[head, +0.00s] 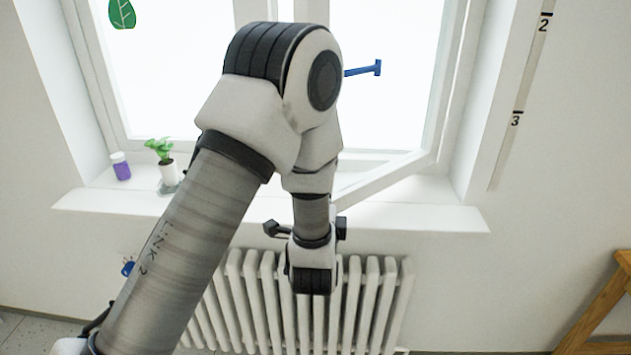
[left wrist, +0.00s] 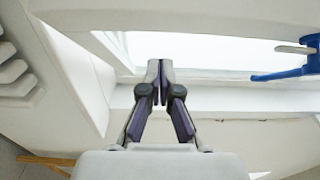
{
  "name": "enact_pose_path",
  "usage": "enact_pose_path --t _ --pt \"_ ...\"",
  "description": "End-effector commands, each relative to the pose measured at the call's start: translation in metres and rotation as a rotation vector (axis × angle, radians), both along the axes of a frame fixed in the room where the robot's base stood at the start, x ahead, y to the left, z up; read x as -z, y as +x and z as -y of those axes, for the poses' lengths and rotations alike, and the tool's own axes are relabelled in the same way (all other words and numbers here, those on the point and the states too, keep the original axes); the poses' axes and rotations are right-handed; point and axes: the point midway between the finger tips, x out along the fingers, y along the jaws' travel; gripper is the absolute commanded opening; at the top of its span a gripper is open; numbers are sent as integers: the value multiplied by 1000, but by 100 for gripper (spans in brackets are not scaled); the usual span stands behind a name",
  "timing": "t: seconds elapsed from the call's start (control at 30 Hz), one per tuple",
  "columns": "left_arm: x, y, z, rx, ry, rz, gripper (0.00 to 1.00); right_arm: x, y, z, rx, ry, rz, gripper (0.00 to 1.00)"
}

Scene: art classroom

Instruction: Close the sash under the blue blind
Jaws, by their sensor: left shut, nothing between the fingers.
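The window's right-hand sash (head: 388,178) stands open into the room, its bottom rail slanting out over the sill. A blue handle (head: 363,70) sticks out to the right from behind my arm; the sash's free edge is mostly hidden there. The blue handle also shows at the right of the left wrist view (left wrist: 288,70). My left gripper (left wrist: 160,68) is shut and empty, in front of white frame parts and apart from the handle. In the head view my left arm hides its fingers. No blue blind is in view. My right gripper is not in view.
A white sill (head: 420,216) runs below the window, with a potted plant (head: 166,170) and a purple jar (head: 121,167) at its left. A ribbed white radiator (head: 245,300) stands beneath. A wooden piece of furniture (head: 600,310) is at the right edge.

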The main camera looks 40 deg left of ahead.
Motion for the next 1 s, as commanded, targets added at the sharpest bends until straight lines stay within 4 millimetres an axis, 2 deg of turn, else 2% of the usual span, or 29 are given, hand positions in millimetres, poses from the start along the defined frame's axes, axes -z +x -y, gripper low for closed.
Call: enact_pose_path --t 0.03,0.1,0.2,0.3,0.8,1.0 --pt "-5 10 -6 -2 -4 1 0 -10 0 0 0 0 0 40" --pt "-4 22 -14 -3 -2 0 0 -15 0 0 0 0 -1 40" --pt "-3 25 -33 -5 -5 -2 0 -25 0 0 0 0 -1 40" --pt "-3 29 -44 -2 -3 -2 0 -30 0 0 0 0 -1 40" --pt "0 32 -51 3 0 -1 0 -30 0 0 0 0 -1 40" --pt "0 46 -68 26 -3 2 0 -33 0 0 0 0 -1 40"
